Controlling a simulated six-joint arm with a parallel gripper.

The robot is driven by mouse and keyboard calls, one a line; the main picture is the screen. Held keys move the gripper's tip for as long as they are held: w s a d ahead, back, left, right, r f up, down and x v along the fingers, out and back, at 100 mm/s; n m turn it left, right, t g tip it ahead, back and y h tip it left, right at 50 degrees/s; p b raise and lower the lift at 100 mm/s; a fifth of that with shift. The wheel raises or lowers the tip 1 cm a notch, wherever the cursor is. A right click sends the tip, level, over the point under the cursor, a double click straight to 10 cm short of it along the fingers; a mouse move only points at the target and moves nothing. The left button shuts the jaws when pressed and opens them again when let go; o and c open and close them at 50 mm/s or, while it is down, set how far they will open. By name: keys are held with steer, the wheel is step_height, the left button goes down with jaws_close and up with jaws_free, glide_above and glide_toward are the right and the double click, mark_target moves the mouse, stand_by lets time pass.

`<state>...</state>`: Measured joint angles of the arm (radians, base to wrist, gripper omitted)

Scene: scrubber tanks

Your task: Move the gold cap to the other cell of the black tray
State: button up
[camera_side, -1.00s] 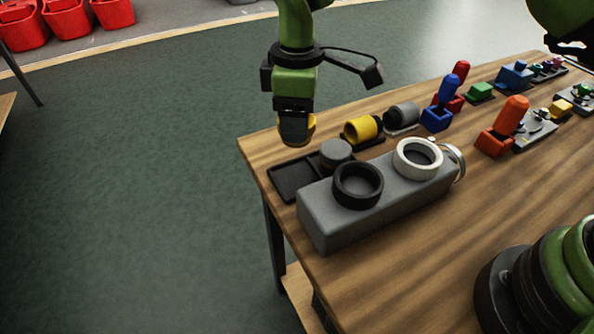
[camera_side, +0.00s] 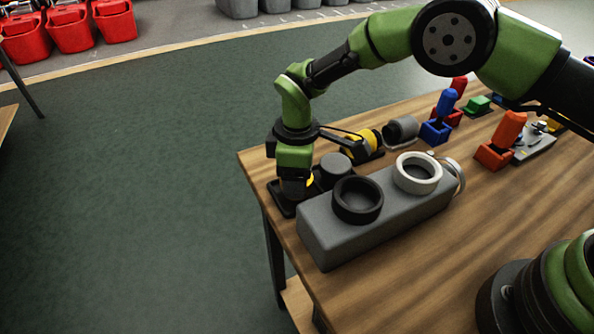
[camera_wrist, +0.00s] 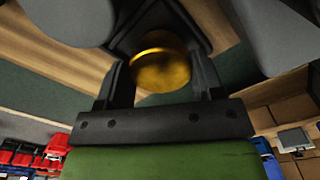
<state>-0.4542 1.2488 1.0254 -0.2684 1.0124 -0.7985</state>
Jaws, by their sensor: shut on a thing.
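The gold cap (camera_wrist: 161,62) is between my gripper's fingers in the wrist view. Only a small yellow edge of it (camera_side: 310,181) shows in the side view. My gripper (camera_side: 295,190) is shut on the cap and points down at the left cell of the black tray (camera_side: 283,208). The gripper hides most of that cell, so I cannot tell whether the cap touches its floor. A grey round cap (camera_side: 335,167) stands at the tray's right part, close beside my gripper.
A grey block (camera_side: 400,208) with a black ring (camera_side: 357,200) and a white ring (camera_side: 417,173) stands just in front of the tray. A yellow cylinder (camera_side: 358,141) and a grey cylinder (camera_side: 401,130) lie behind. Blue and orange-handled (camera_side: 508,130) parts stand further right.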

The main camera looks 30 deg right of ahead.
steer(key=o, duration=1.1)
steer(key=shift+c, duration=0.2)
steer(key=s+d+r+m+t, duration=0.1)
steer(key=d+r, duration=0.1)
steer(key=r, duration=0.8)
steer(key=s+d+r+m, duration=0.1)
steer(key=d+r+m, duration=0.1)
steer(key=r, duration=0.8)
steer(key=s+d+r+m+t+y, duration=0.2)
steer(key=s+d+r+m+t, duration=0.2)
steer(key=s+d+r+m, duration=0.5)
steer(key=s+d+m+t, duration=0.2)
steer(key=s+d+m, duration=0.1)
steer(key=s, duration=0.9)
steer(key=shift+s+f, duration=0.3)
steer(key=shift+f, duration=0.15)
